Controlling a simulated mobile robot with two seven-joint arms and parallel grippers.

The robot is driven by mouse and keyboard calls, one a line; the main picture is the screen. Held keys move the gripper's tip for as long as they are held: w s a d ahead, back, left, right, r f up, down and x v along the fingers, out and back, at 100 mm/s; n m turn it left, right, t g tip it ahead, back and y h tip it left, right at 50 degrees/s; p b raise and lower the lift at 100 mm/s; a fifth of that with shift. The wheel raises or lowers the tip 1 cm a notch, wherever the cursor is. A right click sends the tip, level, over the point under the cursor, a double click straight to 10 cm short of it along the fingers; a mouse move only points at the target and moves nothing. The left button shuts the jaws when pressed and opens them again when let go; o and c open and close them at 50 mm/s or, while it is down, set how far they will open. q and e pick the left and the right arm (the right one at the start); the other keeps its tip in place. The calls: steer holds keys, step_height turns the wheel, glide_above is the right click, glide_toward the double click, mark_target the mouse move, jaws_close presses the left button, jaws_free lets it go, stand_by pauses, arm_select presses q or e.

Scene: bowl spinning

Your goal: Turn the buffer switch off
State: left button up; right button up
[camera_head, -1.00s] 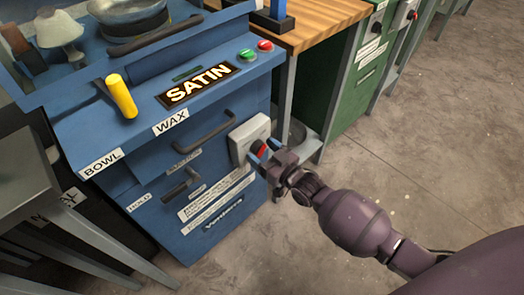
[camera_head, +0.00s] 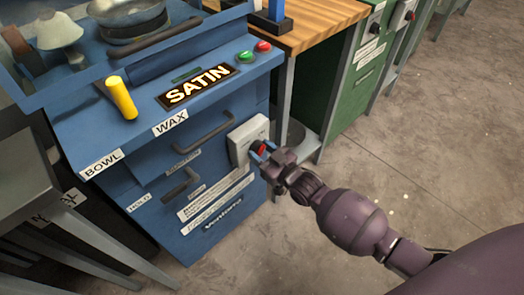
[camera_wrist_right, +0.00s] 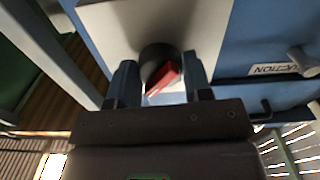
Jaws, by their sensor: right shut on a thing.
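The buffer switch is a light grey box (camera_head: 244,138) with a red handle (camera_head: 261,149) on a dark round base, on the front of the blue cabinet near its right edge. My right gripper (camera_head: 263,152) is at the switch and shut on the red handle. In the right wrist view, the red handle (camera_wrist_right: 165,76) sits tilted between the two fingers (camera_wrist_right: 160,82), in front of the dark knob base (camera_wrist_right: 159,57). The fingers partly hide the handle in the head view. My left gripper is not in view.
The floor (camera_head: 430,130) at the right is clear.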

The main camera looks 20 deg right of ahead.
steer(key=n+p, duration=0.1)
steer(key=n, duration=0.2)
steer(key=shift+r, duration=0.2)
steer(key=shift+n+p, duration=0.35)
steer(key=shift+n, duration=0.65)
steer(key=n, duration=0.2)
steer(key=shift+f+n, duration=0.1)
steer(key=shift+n, duration=0.3)
steer(key=n, duration=0.2)
steer(key=shift+n+p, duration=0.3)
steer(key=shift+p, duration=0.05)
steer(key=n, duration=0.5)
steer(key=shift+d+f, duration=0.1)
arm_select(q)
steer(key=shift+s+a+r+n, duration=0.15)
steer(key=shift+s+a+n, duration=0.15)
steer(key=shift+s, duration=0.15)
arm_select(e)
steer(key=shift+n, duration=0.9)
steer(key=o, duration=0.9)
